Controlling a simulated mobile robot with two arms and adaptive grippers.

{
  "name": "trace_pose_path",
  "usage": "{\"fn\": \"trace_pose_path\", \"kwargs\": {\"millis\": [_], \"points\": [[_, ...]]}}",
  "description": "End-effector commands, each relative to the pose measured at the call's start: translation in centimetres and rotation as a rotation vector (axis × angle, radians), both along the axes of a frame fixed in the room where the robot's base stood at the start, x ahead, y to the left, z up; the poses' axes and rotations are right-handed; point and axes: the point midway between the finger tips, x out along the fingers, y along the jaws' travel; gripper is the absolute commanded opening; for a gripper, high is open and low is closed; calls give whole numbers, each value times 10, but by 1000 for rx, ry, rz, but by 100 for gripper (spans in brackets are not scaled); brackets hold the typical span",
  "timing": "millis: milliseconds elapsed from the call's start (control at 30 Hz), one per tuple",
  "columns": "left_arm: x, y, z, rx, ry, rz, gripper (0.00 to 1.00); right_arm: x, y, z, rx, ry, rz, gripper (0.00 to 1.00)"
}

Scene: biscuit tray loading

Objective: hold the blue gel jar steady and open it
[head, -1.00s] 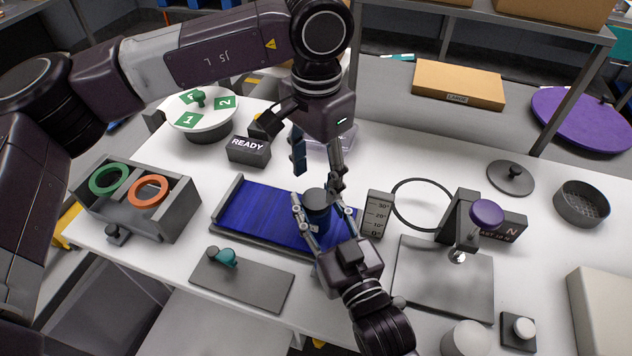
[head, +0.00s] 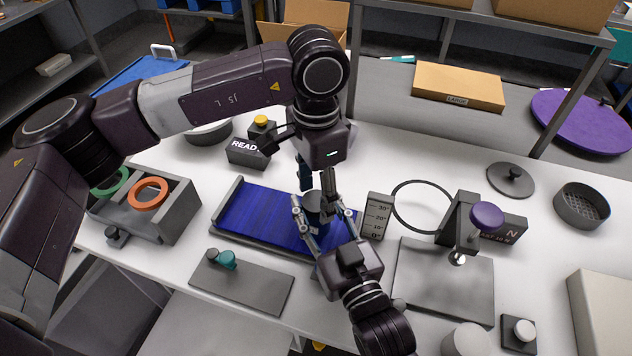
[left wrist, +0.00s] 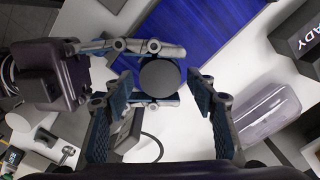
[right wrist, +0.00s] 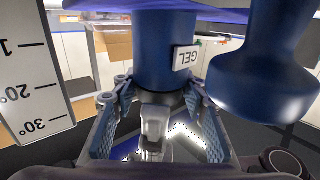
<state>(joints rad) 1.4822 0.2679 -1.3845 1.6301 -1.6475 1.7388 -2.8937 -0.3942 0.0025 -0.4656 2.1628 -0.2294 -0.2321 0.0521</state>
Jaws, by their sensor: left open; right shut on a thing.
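The blue gel jar (head: 313,222) stands upright on the blue mat (head: 252,210), its dark round lid (head: 313,201) on top. My right gripper (head: 325,221) is shut on the jar's body from the front, one finger on each side. The right wrist view, upside down, shows the jar (right wrist: 163,45) with its GEL label between the fingers. My left gripper (head: 317,187) is open and points down over the jar. In the left wrist view its fingers (left wrist: 163,90) stand either side of the lid (left wrist: 160,78), with gaps.
An angle gauge block (head: 378,214) stands close to the jar's right. A black ring (head: 421,204) and a purple-knobbed fixture (head: 486,216) are farther right. A READY box (head: 247,152) stands behind the mat. A grey plate with a teal piece (head: 243,285) lies in front.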

Motion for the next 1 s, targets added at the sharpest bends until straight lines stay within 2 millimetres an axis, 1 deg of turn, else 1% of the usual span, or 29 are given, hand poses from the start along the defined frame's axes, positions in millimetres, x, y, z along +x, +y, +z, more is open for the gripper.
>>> {"fn": "trace_pose_path", "kwargs": {"millis": [267, 667, 767, 1000], "points": [[0, 0, -2, 0, 0, 1, 52, 0, 0, 0, 0, -1, 0, 0], [0, 0, -2, 0, -1, 1, 8, 0, 0, 1, 0, -1, 0, 0], [0, 0, -2, 0, -1, 19, 7, 0, 0, 1, 0, -1, 0, 0], [0, 0, -1, 1, -1, 250, 7, 0, 0, 0, 0, -1, 0, 0]]}}
